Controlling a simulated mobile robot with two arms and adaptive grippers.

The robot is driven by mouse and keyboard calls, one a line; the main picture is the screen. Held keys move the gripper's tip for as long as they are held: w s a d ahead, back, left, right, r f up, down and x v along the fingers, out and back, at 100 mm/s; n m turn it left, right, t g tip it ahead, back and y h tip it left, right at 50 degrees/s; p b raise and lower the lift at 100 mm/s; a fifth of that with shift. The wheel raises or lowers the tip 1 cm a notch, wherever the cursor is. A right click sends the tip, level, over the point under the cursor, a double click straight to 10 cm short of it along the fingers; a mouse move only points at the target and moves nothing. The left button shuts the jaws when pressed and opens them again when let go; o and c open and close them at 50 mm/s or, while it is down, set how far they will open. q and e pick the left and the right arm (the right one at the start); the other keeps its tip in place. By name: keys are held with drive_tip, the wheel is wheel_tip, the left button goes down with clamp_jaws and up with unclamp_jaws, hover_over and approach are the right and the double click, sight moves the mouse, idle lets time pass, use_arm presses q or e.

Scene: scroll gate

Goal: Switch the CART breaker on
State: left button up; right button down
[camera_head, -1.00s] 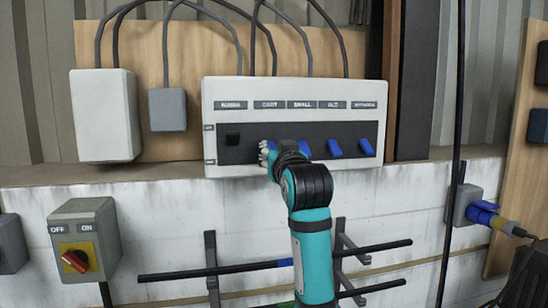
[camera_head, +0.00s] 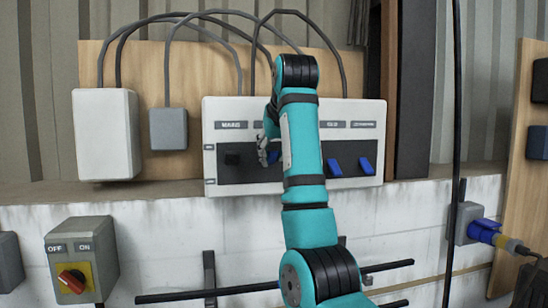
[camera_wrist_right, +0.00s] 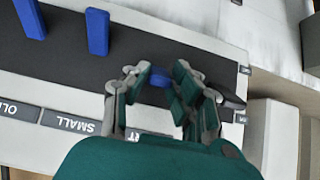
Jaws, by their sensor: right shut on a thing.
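The white breaker panel (camera_head: 355,109) with a dark switch strip hangs on the wall. The blue CART lever (camera_head: 273,157) shows partly beside my right gripper (camera_head: 264,149). In the wrist view, the fingers of my right gripper (camera_wrist_right: 160,73) are closed around the CART lever (camera_wrist_right: 160,80), with the cut-off label ending in RT below it. The lever's exact tilt is hard to tell. My right arm hides part of the CART label and the SMALL lever in the head view. My left gripper is not in view.
Blue levers SMALL (camera_wrist_right: 97,32) and OLD (camera_wrist_right: 30,18) stand beside CART; another blue lever (camera_head: 365,165) is at the far right. The black MAINS switch (camera_head: 232,159) is close on the left. An OFF/ON rotary box (camera_head: 80,262) sits lower left.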

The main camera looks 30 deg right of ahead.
drive_tip(key=shift+w+g, duration=0.1)
drive_tip(key=shift+g, duration=0.4)
drive_tip(key=c, duration=1.1)
unclamp_jaws()
drive_tip(key=shift+w, duration=0.1)
drive_tip(key=shift+r, duration=0.15)
drive_tip(key=shift+v, duration=1.05)
drive_tip(key=v, duration=0.9)
drive_tip(key=shift+s+r, duration=0.2)
drive_tip(key=shift+s, duration=0.05)
